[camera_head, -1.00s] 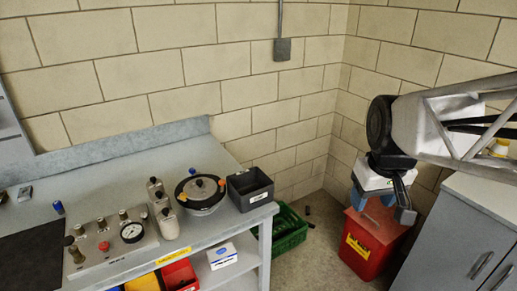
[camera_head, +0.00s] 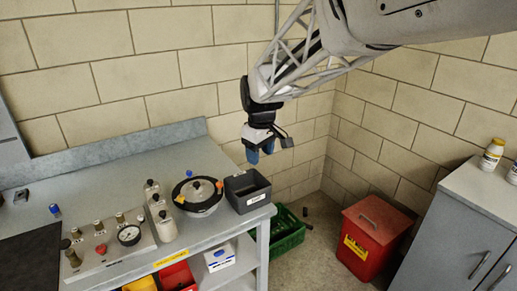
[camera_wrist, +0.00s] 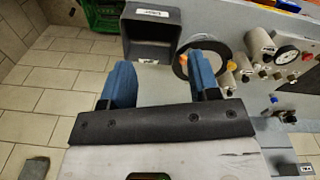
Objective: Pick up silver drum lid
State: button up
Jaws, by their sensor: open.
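The silver drum lid (camera_head: 197,189) sits on a round drum with a black rim and orange and blue clips, on the grey bench. It has a dark knob in the middle. In the wrist view the lid (camera_wrist: 207,50) is partly hidden behind one blue finger. My gripper (camera_head: 252,156) is in the air above and behind the grey open box, up and to the right of the lid in the head view. In the wrist view my gripper (camera_wrist: 165,78) has its two blue fingers apart with nothing between them.
The grey box (camera_head: 248,191) stands right of the drum. White bottles (camera_head: 164,219) and a gauge panel (camera_head: 112,241) stand to its left. A green crate (camera_head: 287,231) and a red bin (camera_head: 368,237) are on the floor. The bench behind the bottles is clear.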

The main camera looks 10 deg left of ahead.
jog(key=w+a+f+n, duration=0.1)
jog(key=a+f, duration=0.1)
jog(key=a, duration=0.4)
jog(key=w+a+f+n, duration=0.2)
jog(key=a+f, duration=0.1)
jog(key=a, duration=0.3)
jog(key=n, duration=0.2)
send_over(196, 183)
jog(key=shift+g, duration=0.4)
notch_tip(196, 183, down, 5)
jog(key=shift+w+r, duration=0.1)
jog(key=shift+w, duration=0.05)
jog(key=shift+f, duration=1.35)
jog(key=shift+f, duration=0.1)
jog(key=shift+f, duration=2.5)
jog(key=shift+c, duration=0.3)
grip_shut()
